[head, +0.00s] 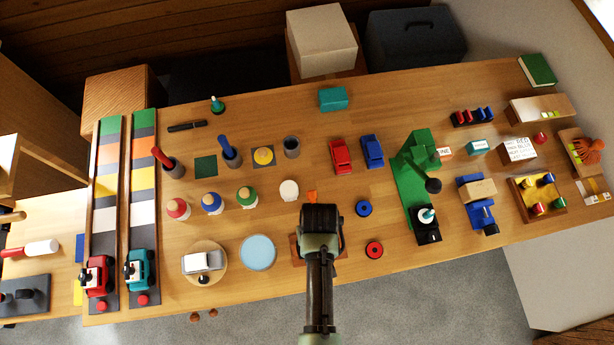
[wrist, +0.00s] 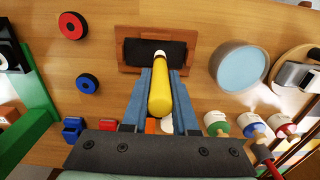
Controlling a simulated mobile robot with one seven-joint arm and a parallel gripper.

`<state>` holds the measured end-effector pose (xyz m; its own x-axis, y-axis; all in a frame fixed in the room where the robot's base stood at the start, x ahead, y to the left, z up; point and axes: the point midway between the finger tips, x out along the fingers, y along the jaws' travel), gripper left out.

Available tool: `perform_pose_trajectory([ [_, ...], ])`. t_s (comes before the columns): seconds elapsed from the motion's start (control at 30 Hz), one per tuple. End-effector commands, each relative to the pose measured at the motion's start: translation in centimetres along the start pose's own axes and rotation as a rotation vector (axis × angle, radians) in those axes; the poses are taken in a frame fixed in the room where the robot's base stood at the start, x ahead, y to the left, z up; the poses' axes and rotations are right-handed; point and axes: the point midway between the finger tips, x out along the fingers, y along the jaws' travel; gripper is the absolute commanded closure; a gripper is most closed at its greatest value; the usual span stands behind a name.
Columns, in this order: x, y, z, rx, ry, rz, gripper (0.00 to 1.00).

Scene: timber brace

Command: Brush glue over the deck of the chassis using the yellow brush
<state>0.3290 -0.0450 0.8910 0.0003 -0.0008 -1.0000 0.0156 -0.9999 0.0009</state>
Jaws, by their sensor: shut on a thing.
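My gripper (wrist: 161,98) is shut on the yellow brush (wrist: 160,96). The brush's pale tip points away, over the dark pad of a wooden tray (wrist: 124,51); I cannot tell whether it touches. In the head view my gripper (head: 320,215) is above this tray (head: 295,246), and my arm hides the brush. A round pale-blue dish (head: 258,252) is left of the tray; it also shows in the wrist view (wrist: 245,68). Farther left, a grey-white block, apparently the chassis (head: 202,261), sits on a round wooden base. It is partly cut off in the wrist view (wrist: 297,75).
Red, blue and green bottles (head: 212,203) stand behind the dish. Blue (head: 363,208) and red (head: 374,249) rings lie right of the tray. A green press (head: 410,185) stands farther right. Two striped tracks with toy trucks (head: 98,275) are at the left.

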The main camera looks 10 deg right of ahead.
Motion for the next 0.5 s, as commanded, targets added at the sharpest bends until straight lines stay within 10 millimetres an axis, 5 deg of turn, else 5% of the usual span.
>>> perform_pose_trajectory([
  [0.5, 0.0, 3.1, 0.0, 0.003, -0.001, -0.001, 1.00],
])
